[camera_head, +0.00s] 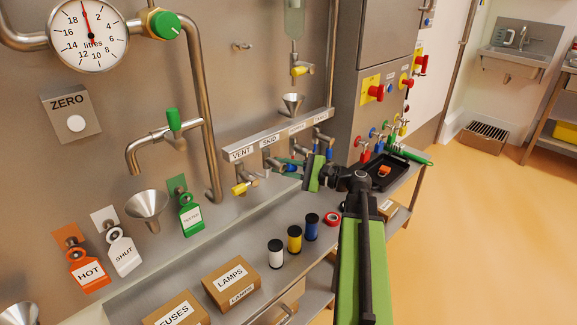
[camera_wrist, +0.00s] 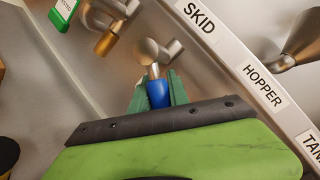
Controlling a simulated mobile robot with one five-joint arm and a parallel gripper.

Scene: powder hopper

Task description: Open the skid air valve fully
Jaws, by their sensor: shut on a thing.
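The skid air valve (camera_wrist: 152,52) is a metal valve with a blue lever handle (camera_wrist: 158,94), beside the SKID label (camera_wrist: 199,15) in the wrist view. The green fingers of my gripper (camera_wrist: 158,97) are on either side of the blue handle and shut on it. In the head view the SKID label (camera_head: 268,142) is on the manifold rail, and my gripper (camera_head: 292,167) reaches the valve below it from the right. The handle points out towards my gripper. My fingers partly hide it in the head view.
The VENT valve (camera_head: 243,187), with a yellow handle, hangs just left. The HOPPER and TANK valves are to the right. A black tray (camera_head: 384,172) is at the right.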

